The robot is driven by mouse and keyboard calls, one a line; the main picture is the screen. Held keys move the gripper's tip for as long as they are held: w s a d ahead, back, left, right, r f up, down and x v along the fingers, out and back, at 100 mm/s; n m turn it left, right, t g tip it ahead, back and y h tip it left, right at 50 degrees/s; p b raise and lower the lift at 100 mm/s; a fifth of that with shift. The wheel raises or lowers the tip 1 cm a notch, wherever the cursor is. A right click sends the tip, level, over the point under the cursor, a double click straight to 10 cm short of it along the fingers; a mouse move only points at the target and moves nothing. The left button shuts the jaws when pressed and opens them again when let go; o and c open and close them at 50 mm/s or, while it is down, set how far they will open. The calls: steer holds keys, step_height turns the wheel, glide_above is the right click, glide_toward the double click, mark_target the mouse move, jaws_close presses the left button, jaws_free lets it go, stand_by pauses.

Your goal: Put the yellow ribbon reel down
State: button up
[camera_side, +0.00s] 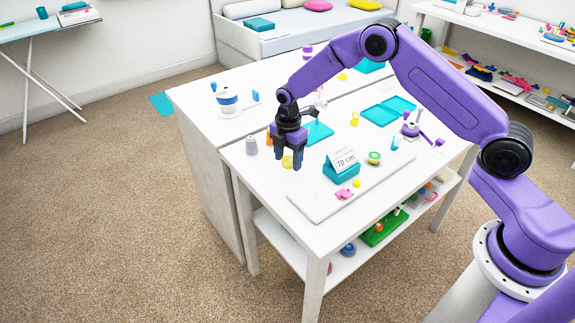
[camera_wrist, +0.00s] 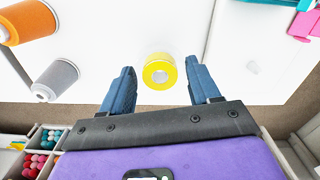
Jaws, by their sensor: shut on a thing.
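The yellow ribbon reel (camera_side: 287,162) is between the fingers of my gripper (camera_side: 288,164), near the front left edge of the white table. In the wrist view, the reel (camera_wrist: 160,71) shows as a yellow ring with a pale centre, between the blue fingertips of my gripper (camera_wrist: 160,75). My gripper points down and is shut on the reel. I cannot tell whether the reel touches the table top or is slightly above it.
A grey thread cone (camera_wrist: 55,79) and an orange cone (camera_wrist: 28,20) stand left of the reel. A teal block with a "70 cm" card (camera_side: 341,172) stands to the right, on a white board (camera_side: 310,207). The table edge is close.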

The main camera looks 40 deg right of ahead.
mark_target(287, 175)
steer(key=shift+w+f, duration=0.15)
steer(key=shift+f, duration=1.6)
steer(key=shift+f, duration=0.1)
steer(key=o, duration=1)
steer(key=shift+o, duration=0.2)
step_height(287, 175, up, 12)
